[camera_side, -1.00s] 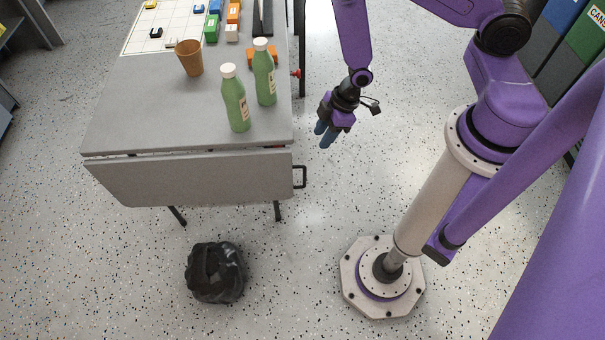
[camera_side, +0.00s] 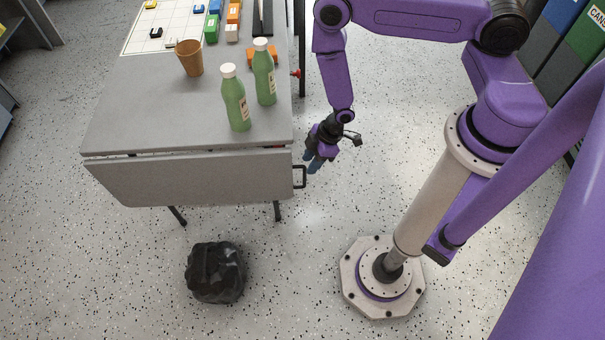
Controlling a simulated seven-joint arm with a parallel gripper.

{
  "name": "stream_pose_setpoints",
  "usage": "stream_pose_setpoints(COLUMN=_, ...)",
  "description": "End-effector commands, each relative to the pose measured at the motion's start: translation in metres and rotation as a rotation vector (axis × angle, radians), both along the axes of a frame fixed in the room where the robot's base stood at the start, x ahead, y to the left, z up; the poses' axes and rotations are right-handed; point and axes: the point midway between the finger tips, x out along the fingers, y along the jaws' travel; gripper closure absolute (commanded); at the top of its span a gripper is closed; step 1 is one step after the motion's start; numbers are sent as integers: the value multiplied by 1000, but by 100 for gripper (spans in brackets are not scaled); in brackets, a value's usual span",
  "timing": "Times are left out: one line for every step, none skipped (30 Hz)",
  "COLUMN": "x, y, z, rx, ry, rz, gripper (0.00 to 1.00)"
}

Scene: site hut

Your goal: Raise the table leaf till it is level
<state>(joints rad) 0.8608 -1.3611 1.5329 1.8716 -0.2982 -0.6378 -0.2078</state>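The table leaf (camera_side: 190,179) is a grey panel that hangs down from the front edge of the grey table (camera_side: 130,112). A black handle (camera_side: 299,177) sticks out at the leaf's right end. My gripper (camera_side: 311,166), with blue fingertips, is just to the right of the handle and close to it. I cannot tell whether the fingers touch the handle. The fingers look close together, and the gap between them is not clear from this angle.
Two green bottles (camera_side: 236,102) (camera_side: 264,76) and a brown cup (camera_side: 189,58) stand on the table. Coloured blocks (camera_side: 211,28) and a white grid sheet (camera_side: 172,20) lie farther back. A black bag (camera_side: 215,272) sits on the floor before the leaf.

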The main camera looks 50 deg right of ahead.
Motion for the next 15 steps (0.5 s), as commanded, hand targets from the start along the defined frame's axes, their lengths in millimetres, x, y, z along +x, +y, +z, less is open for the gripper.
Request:
stream_pose_setpoints(x=1, y=3, z=-8, rx=0, ry=0, rz=2, gripper=62)
stream_pose_setpoints(x=2, y=4, z=-12, rx=-1, ry=1, rz=2, gripper=62)
stream_pose_setpoints(x=3, y=5, z=-17, rx=-1, ry=1, rz=2, gripper=62)
stream_pose_setpoints(x=4, y=7, z=-20, rx=-1, ry=1, rz=2, gripper=62)
stream_pose_setpoints(x=4, y=8, z=-24, rx=-1, ry=1, rz=1, gripper=62)
stream_pose_setpoints(x=6, y=10, z=-29, rx=0, ry=0, rz=2, gripper=62)
stream_pose_setpoints(x=7, y=11, z=-33, rx=0, ry=0, rz=2, gripper=62)
stream_pose_setpoints(x=7, y=12, z=-36, rx=-1, ry=1, rz=2, gripper=62)
stream_pose_setpoints(x=8, y=14, z=-41, rx=0, ry=1, rz=4, gripper=62)
stream_pose_setpoints(x=9, y=15, z=-44, rx=-1, ry=0, rz=3, gripper=62)
stream_pose_setpoints(x=10, y=16, z=-47, rx=0, ry=0, rz=3, gripper=62)
stream_pose_setpoints(x=11, y=17, z=-51, rx=0, ry=0, rz=2, gripper=62)
stream_pose_setpoints(x=11, y=18, z=-53, rx=-1, ry=1, rz=2, gripper=62)
stream_pose_setpoints(x=12, y=19, z=-55, rx=-1, ry=1, rz=2, gripper=62)
stream_pose_setpoints(x=13, y=20, z=-58, rx=-1, ry=1, rz=1, gripper=62)
